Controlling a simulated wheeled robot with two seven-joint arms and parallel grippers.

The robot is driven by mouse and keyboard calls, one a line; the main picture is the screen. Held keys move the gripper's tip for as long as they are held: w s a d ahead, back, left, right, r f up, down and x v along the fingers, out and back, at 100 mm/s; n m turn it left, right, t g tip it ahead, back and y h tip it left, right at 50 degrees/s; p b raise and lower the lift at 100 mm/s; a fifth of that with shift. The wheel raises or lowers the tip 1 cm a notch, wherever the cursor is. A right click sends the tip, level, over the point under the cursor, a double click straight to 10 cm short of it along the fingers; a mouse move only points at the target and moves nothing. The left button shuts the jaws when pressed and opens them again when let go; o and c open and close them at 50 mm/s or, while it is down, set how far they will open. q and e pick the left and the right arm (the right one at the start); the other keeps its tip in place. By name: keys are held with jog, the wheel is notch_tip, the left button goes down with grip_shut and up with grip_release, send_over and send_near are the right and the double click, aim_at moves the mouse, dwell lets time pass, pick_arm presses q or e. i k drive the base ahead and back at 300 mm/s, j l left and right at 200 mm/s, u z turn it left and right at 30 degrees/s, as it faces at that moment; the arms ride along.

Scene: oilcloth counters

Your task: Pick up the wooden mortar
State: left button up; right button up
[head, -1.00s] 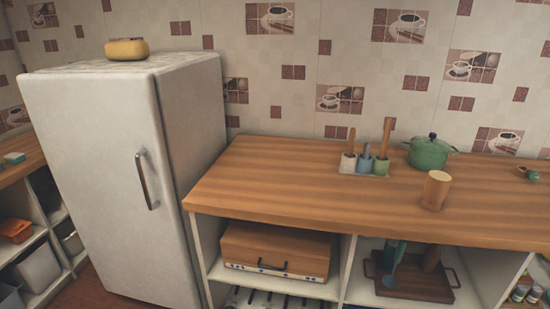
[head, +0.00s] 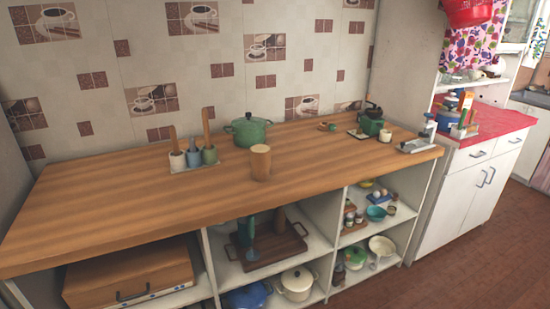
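A light wooden cylinder (head: 260,162), which looks like the wooden mortar, stands upright on the wooden counter (head: 120,205) near its front edge. It is in the middle of the head view, in front of a green lidded pot (head: 248,130). Neither of my grippers is in view, and nothing is touching the cylinder.
Three small cups with wooden-handled tools stand on a tray (head: 194,166) to the left. A green grinder-like item (head: 371,124) and a white cup (head: 385,135) stand to the right. Open shelves below hold a wooden tray (head: 266,260) and pots. Brown floor (head: 450,270) is clear at lower right.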

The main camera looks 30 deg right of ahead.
aim_at(260, 154)
jog(key=z, duration=0.9)
